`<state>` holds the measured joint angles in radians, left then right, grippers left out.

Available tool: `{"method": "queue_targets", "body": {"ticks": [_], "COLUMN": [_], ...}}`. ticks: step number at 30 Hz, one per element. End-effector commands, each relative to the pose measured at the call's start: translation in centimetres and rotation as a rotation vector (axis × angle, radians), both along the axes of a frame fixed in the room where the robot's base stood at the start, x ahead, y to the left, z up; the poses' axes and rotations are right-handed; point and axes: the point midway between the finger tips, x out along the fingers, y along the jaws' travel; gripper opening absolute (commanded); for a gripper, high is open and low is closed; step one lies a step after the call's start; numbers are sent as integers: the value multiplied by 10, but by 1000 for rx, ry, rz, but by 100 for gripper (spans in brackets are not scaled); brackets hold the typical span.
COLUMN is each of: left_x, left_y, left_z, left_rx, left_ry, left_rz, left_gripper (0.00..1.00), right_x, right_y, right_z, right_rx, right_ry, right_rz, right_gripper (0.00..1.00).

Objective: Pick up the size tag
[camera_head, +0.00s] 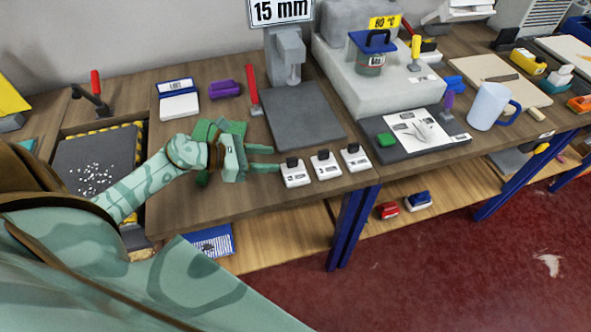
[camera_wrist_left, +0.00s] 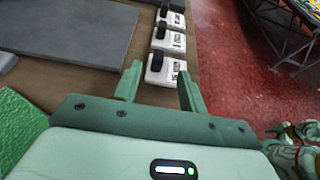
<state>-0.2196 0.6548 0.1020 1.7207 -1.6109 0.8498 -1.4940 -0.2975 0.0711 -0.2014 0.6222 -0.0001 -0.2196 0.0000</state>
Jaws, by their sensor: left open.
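Three white tags with black knobs and dark print stand in a row near the bench's front edge: a left one (camera_head: 295,177), a middle one (camera_head: 326,166) and a right one (camera_head: 355,159). The print is too small to read surely, so I cannot tell which is the size tag. My left gripper (camera_head: 276,159) is open and empty, just left of the left tag. In the left wrist view, the nearest tag (camera_wrist_left: 164,75) shows ahead between the open fingertips (camera_wrist_left: 158,78), apart from them. The other two tags (camera_wrist_left: 168,41) stand beyond it.
A dark grey plate (camera_head: 300,115) with a grey press lies behind the tags. A green object (camera_head: 236,128) lies beside my left gripper. A purple item (camera_head: 225,89) and a red-handled tool (camera_head: 252,85) lie further back. The bench's front edge (camera_head: 300,200) is close.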

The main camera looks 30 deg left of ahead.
Motion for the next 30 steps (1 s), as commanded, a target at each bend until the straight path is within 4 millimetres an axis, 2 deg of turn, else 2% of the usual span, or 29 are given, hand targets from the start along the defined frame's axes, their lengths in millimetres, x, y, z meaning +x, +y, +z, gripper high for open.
{"method": "queue_targets", "body": {"ticks": [3,8,18,26,30], "left_x": [15,24,57,59,59], "left_y": [-12,-20,-48,-49,-49], "left_z": [-7,-12,-32,-33,-33], "left_rx": [-2,0,-2,1,1], "left_ry": [-3,-2,-3,-1,-1], "left_rz": [1,1,1,-1,-1], "left_gripper": [42,42,42,42,3], "right_x": [-1,-1,-5,-5,-5], "right_y": [-5,-6,-8,-8,-8], "right_z": [-1,-2,-5,-5,-5], "right_rx": [-6,-7,-10,-11,-11], "right_ry": [1,3,9,9,9], "right_rz": [2,3,3,1,1], "right_gripper": [36,36,36,36,36]}}
